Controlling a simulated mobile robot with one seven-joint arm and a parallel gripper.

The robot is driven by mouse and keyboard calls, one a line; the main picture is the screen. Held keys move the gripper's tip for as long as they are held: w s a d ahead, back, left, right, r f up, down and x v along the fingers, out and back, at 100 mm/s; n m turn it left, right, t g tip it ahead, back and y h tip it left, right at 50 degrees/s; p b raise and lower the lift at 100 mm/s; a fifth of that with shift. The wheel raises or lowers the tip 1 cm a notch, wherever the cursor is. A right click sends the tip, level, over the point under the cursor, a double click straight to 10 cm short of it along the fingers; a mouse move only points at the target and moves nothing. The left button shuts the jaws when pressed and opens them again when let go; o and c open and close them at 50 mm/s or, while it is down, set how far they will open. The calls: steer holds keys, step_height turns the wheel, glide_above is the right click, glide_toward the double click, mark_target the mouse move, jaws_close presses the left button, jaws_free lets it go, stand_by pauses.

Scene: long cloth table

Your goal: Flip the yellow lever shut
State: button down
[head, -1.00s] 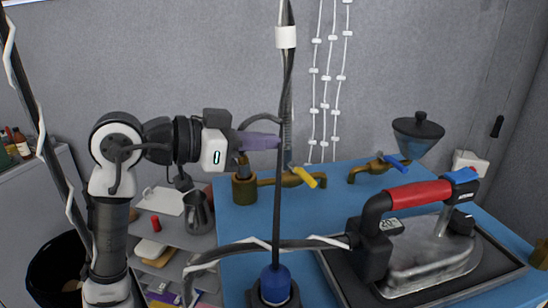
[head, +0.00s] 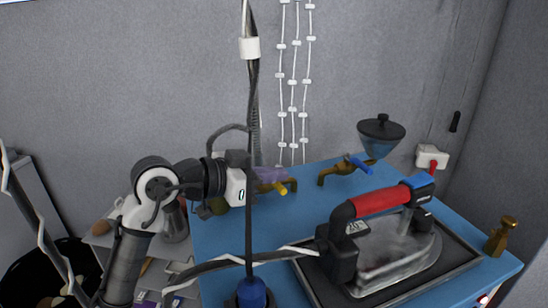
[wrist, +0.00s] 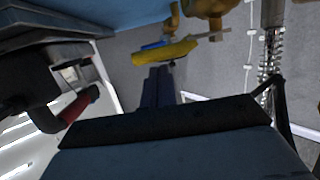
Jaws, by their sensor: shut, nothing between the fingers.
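The yellow lever (head: 289,187) sits on a brass tap at the back of the blue table. In the wrist view the yellow lever (wrist: 165,52) lies across, just beyond my fingertips. My gripper (head: 272,176) is shut and empty, with its purple fingers beside the lever; they hide most of that tap in the head view. In the wrist view the shut fingers (wrist: 158,72) point at the lever; I cannot tell whether they touch it.
A second brass tap with a blue lever (head: 357,163) stands to the right. A large iron with a red handle (head: 378,201) rests on a dark tray. A post with a hanging cable (head: 250,150) stands in front of my gripper. A funnel-like vessel (head: 381,138) is at the back.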

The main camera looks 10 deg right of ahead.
steer(key=shift+s+f, duration=0.1)
steer(key=shift+f, duration=0.1)
